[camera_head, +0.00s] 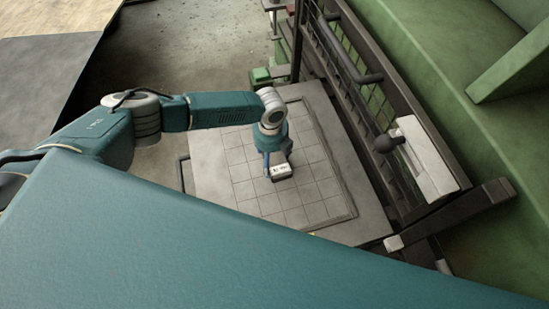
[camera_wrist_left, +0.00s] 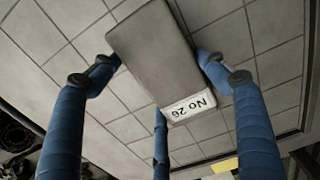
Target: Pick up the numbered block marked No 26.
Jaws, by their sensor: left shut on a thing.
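The numbered block (camera_wrist_left: 150,50) is a grey box with a white label reading No 26 (camera_wrist_left: 188,106), upside down in the left wrist view. In the head view the block (camera_head: 281,171) shows as a small pale-labelled box under my left wrist. My left gripper (camera_wrist_left: 158,70) has blue fingers on both sides of the block and one below it. It is shut on the block. The block is over a grey tiled tray (camera_head: 240,190). I cannot tell whether it touches the tiles. My right gripper is not in view.
A dark rail frame with a lever and black knob (camera_head: 384,144) stands right of the tray. Green machinery (camera_head: 440,60) rises beyond it. A small green block (camera_head: 262,76) sits at the tray's far edge. Most tiles are bare.

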